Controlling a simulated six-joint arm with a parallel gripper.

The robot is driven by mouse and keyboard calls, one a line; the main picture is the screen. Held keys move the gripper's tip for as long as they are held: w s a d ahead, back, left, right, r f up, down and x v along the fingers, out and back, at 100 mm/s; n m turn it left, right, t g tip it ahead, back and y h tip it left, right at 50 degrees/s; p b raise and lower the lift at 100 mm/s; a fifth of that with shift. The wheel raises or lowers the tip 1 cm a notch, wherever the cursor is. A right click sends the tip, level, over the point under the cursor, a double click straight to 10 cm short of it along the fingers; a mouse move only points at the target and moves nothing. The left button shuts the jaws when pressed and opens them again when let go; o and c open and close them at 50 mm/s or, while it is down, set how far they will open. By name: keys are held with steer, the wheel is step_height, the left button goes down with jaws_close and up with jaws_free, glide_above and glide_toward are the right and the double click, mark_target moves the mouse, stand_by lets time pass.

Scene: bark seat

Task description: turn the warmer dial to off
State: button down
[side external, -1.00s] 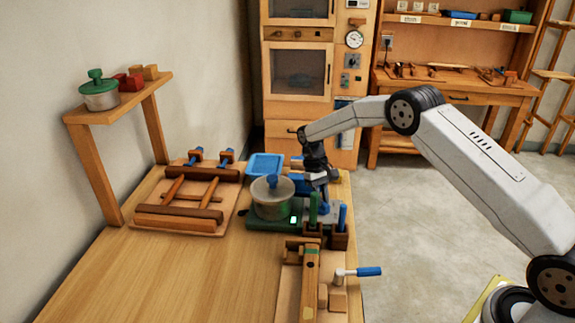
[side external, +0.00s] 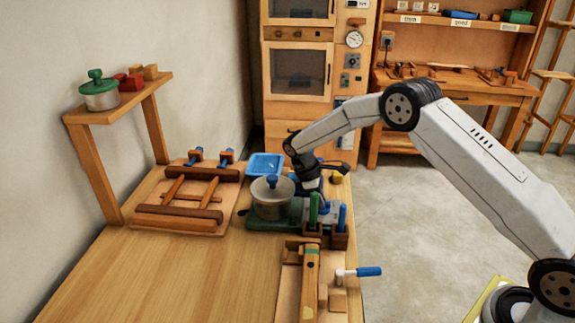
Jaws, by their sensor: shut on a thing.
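The warmer (side external: 262,224) is a green base at the far end of the bench, with a lidded metal pot (side external: 270,207) standing on it. The pot's lid has a blue knob. My gripper (side external: 323,204) points down at the right side of the warmer and is shut on the dial there. The dial is mostly hidden by my fingers and by the tools in front, so its setting cannot be read. No lit lamp shows on the warmer's front.
A wooden holder (side external: 326,238) with green- and blue-handled tools stands just in front of my gripper. A blue tray (side external: 265,164) lies behind the pot. A wooden frame (side external: 180,213) is at left. A clamp with a blue-handled crank (side external: 368,271) is nearer. The front left bench is clear.

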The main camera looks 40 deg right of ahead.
steer(key=shift+r+n, duration=0.1)
steer(key=shift+n, duration=0.4)
steer(key=c, duration=0.6)
jaws_free()
steer(key=v, duration=0.7)
steer(key=shift+a+r, duration=0.25)
steer(key=shift+r, duration=0.1)
